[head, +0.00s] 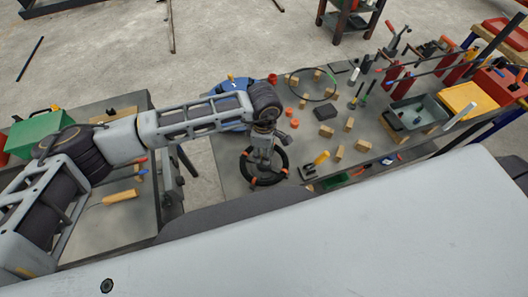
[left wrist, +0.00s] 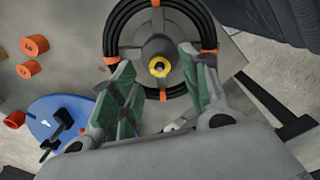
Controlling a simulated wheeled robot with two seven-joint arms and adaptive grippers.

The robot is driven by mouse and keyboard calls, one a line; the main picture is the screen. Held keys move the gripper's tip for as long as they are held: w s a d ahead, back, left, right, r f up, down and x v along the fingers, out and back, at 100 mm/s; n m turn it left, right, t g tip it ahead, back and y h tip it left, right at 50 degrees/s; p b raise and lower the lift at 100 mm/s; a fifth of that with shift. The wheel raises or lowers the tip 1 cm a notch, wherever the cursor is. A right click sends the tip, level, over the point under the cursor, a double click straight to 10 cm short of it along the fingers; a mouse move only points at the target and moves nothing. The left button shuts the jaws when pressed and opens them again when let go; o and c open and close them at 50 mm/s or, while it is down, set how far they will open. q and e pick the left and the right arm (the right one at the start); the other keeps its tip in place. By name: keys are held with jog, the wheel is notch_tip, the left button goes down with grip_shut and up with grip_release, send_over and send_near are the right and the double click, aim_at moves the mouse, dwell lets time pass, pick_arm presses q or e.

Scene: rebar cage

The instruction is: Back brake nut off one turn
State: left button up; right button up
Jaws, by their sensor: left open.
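A small yellow nut (left wrist: 159,66) sits at the middle of a grey hub, inside a black coil (left wrist: 118,28) bound with orange ties. I take it to be the brake nut. My left gripper (left wrist: 158,60) is open, with a green-padded finger on each side of the nut's line of sight. I cannot tell how far the fingers are from the nut; no contact shows. In the head view my left gripper (head: 262,162) points down over the black coil (head: 270,182) at the bench's near left, hiding the nut. My right gripper is not in view.
A blue round base (left wrist: 45,112) with a dark tool on it lies beside the coil, near orange pieces (left wrist: 35,45).

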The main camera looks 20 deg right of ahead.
pick_arm(q)
jog(key=shift+f, duration=1.4)
jog(key=shift+c, duration=0.3)
grip_shut()
